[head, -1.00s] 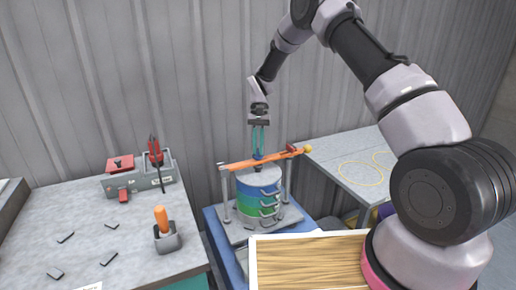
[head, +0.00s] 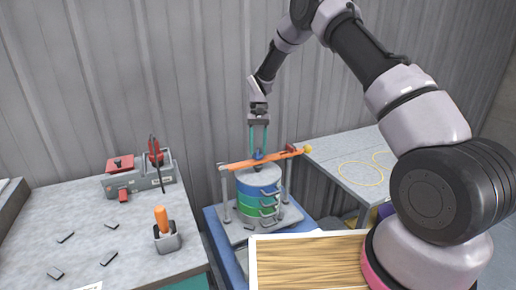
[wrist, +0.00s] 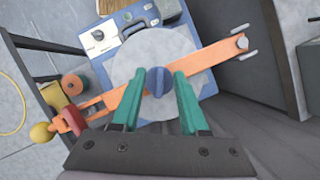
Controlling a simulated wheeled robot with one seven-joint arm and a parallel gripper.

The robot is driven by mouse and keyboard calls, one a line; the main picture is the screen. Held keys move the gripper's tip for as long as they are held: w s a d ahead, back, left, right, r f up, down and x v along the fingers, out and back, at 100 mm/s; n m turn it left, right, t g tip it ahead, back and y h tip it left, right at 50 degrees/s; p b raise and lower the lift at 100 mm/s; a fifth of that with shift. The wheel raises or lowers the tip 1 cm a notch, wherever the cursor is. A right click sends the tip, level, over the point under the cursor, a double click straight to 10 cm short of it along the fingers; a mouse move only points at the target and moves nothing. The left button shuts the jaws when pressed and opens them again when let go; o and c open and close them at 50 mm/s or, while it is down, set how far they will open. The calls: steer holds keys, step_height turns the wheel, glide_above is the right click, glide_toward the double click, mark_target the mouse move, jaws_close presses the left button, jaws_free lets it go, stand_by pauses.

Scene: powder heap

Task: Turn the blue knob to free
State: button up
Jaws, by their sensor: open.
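The blue knob (head: 258,155) sits at the middle of an orange bar (head: 240,164) that crosses over the top of a round stack with blue and green bands (head: 258,196). In the wrist view the knob (wrist: 158,81) is a round blue piece with a raised ridge across it. My gripper (head: 259,148) points straight down above the knob. Its two green fingers (wrist: 158,76) are open, with one tip on each side of the knob. I cannot tell whether either finger touches it.
A yellow ball (head: 308,149) ends the bar beside a red catch (head: 291,149). Grey posts (head: 226,195) stand around the stack. A workbench (head: 60,215) on the left holds an orange-handled tool (head: 161,220) and a grey box (head: 140,180). A corrugated wall rises close behind.

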steer(key=v, duration=1)
steer(key=shift+r, duration=0.35)
steer(key=shift+w+d+r, duration=0.1)
steer(key=s+d+r+t, duration=0.2)
steer(key=s+d+r, duration=0.2)
steer(key=r, duration=0.3)
steer(key=s+d+r+m+t+y, duration=0.1)
steer(key=s+d+r, duration=0.3)
steer(key=r, duration=0.4)
steer(key=s+d+r+t, duration=0.2)
steer(key=s+d+r, duration=0.2)
steer(key=r, duration=0.3)
steer(key=s+d+r+m+t, duration=0.1)
steer(key=s+d+t, duration=0.2)
steer(key=s, duration=0.7)
steer(key=s+d+r+m+t, duration=0.1)
steer(key=s+d, duration=0.4)
steer(key=s, duration=0.6)
steer(key=r+t, duration=0.1)
steer(key=t, duration=0.1)
steer(key=shift+s+d+t+y, duration=0.2)
steer(key=shift+s+t+y, duration=0.1)
steer(key=shift+t, duration=0.1)
steer(key=shift+r, duration=0.1)
